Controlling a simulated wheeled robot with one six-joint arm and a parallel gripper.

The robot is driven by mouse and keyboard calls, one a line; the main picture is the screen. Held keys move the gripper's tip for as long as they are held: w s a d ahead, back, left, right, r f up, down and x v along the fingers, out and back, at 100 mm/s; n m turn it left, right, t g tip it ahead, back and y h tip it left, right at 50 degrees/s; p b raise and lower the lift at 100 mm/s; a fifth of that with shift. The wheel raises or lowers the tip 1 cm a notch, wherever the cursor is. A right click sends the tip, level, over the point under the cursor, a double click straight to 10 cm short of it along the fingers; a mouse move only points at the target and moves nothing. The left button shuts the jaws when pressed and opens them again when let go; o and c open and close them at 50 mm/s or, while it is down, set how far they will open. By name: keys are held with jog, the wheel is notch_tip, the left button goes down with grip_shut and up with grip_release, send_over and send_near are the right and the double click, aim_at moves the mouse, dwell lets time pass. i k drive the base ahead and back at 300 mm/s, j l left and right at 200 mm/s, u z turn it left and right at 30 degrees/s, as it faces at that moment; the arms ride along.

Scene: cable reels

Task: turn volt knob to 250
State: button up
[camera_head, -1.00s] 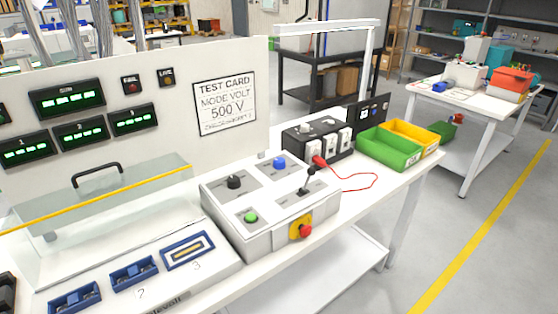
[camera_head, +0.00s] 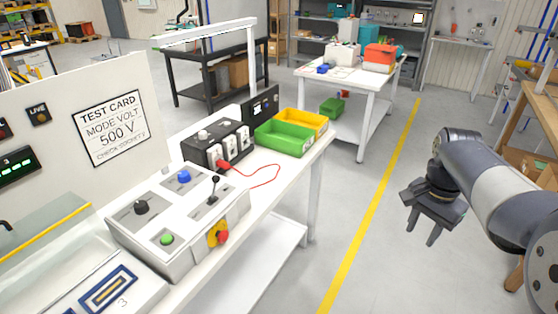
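A grey control box (camera_head: 190,247) sits on the white bench. On its top are a black knob (camera_head: 141,207), a blue knob (camera_head: 184,176), a green button (camera_head: 167,239) and a black lever (camera_head: 213,190). The labels by the knobs are too small to read, so I cannot tell which is the volt knob or its setting. A test card (camera_head: 112,127) on the panel behind reads "MODE VOLT 500 V". My gripper (camera_head: 432,232) is at the right, over the floor, far from the box. Its fingers are apart and nothing is between them.
A red and yellow stop button (camera_head: 218,233) projects from the box front. A black socket box (camera_head: 218,144) with a red cable (camera_head: 270,177) stands behind. Green (camera_head: 284,139) and yellow (camera_head: 309,121) bins sit at the bench end. Open floor lies between bench and arm.

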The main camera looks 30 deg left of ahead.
aim_at(184, 176)
jog(key=i+j+u, duration=0.1)
jog(key=u, duration=0.3)
jog(key=i+j+u, duration=0.1)
jog(key=u, duration=0.3)
jog(key=i+u, duration=0.1)
jog(key=u, duration=0.3)
jog(key=i+u, duration=0.1)
jog(key=u, duration=0.3)
jog(key=i+l+u, duration=0.2)
jog(key=i, duration=0.2)
jog(key=i+l+u, duration=0.15)
jog(key=i, duration=0.25)
jog(key=i+l+u, duration=0.2)
jog(key=i, duration=0.2)
